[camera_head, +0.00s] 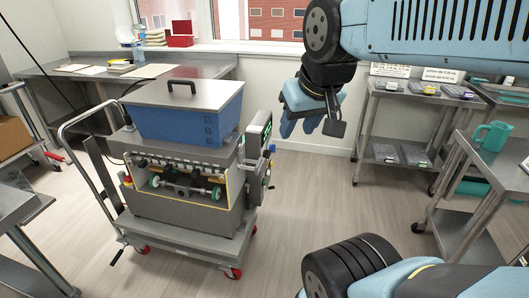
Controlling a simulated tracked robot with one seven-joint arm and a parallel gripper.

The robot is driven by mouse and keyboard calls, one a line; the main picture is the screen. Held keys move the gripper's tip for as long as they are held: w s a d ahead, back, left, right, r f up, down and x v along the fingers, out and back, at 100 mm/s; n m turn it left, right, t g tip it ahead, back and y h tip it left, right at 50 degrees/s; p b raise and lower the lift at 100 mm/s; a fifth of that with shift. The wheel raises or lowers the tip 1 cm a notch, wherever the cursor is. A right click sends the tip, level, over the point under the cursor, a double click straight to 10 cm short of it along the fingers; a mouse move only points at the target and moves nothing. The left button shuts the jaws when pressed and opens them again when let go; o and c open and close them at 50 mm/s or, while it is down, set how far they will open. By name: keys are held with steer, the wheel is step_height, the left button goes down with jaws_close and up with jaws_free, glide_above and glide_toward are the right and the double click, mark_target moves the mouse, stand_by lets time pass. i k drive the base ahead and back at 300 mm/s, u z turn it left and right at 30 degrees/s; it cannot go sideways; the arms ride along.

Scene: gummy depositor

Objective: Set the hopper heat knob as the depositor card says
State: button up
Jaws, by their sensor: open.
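The gummy depositor (180,211) stands on a wheeled cart at left centre, with a blue hopper (190,122) under a grey lid (184,93). A control panel (257,140) sits on its right side, seen nearly edge-on. I cannot pick out the depositor card. My gripper (299,126) hangs open and empty in the air, right of the panel and apart from it.
The cart (180,253) has a push handle at left. A counter with papers (143,71) stands at the back left. A shelf rack (396,100) with signs stands at the back right, and a table with a teal mug (491,136) at right. The middle floor is clear.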

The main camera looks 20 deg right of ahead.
mark_target(267, 153)
steer(key=u, duration=0.1)
steer(key=i, duration=1)
steer(key=z, duration=0.1)
